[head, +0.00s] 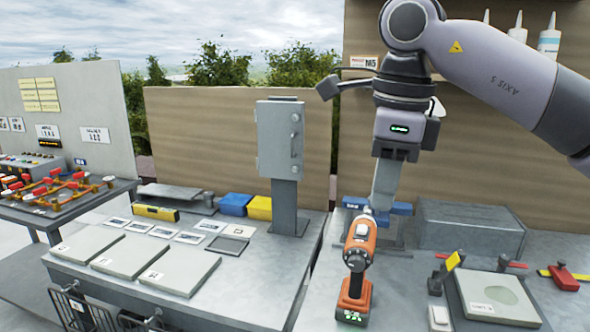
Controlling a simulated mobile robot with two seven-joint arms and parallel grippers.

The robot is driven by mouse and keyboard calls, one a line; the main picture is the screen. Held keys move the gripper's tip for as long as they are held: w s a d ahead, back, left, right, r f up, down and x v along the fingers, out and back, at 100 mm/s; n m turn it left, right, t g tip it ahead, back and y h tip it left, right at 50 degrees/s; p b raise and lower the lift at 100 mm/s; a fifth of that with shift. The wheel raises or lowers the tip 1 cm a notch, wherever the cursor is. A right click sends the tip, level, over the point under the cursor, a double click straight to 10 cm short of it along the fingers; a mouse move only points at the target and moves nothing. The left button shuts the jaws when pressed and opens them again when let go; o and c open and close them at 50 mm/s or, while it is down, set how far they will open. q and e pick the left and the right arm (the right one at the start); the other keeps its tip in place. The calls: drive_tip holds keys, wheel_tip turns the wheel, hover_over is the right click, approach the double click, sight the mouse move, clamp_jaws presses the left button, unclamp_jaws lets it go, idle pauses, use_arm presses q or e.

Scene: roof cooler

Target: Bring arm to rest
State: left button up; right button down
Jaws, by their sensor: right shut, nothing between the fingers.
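My right arm comes in from the upper right. Its wrist hangs down over the right workbench. The right gripper (381,205) points downward, with its fingers shut and nothing held. Its tips are just behind and above an orange cordless drill (360,240) in the picture; I cannot tell the exact gap. The drill stands upright on its battery. A blue vise-like piece (402,208) shows beside the fingertips and is partly hidden by them. My left gripper is not in view.
A grey metal box (470,228) stands right of the gripper. A plate on a stand (492,298) and a red-handled clamp (563,278) lie nearer. A grey cabinet on a post (280,137) stands left. Bottles (549,40) stand on the shelf above.

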drive_tip(key=s+a+f+m+g+y, duration=0.1)
drive_tip(key=s+a+f+g+y, duration=0.35)
drive_tip(key=a+y, duration=0.4)
drive_tip(key=s+a+f+m+g+y, duration=0.2)
drive_tip(key=s+a+f+g+y, duration=0.1)
drive_tip(key=a+f+y, duration=0.5)
drive_tip(key=w+d+f+m+t+h, duration=0.35)
drive_tip(key=d+f+m+t, duration=0.3)
drive_tip(key=m+t, duration=0.8)
drive_tip(key=w+d+f+m+t+h, duration=0.2)
drive_tip(key=w+d+f+m+t, duration=0.5)
drive_tip(key=m, duration=1.3)
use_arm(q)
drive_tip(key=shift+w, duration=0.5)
use_arm(e)
drive_tip(key=s+d+f+m+g+h, duration=0.2)
drive_tip(key=s+d+f+m+h, duration=0.2)
drive_tip(key=s+f, duration=0.6)
drive_tip(key=s+d+f+m+g+h, duration=0.2)
drive_tip(key=s+d+f+m+h, duration=0.3)
drive_tip(key=s+f, duration=0.5)
wheel_tip(320, 180, down, 4)
drive_tip(key=d+m, duration=0.2)
drive_tip(key=d, duration=0.1)
drive_tip(key=shift+s, duration=0.2)
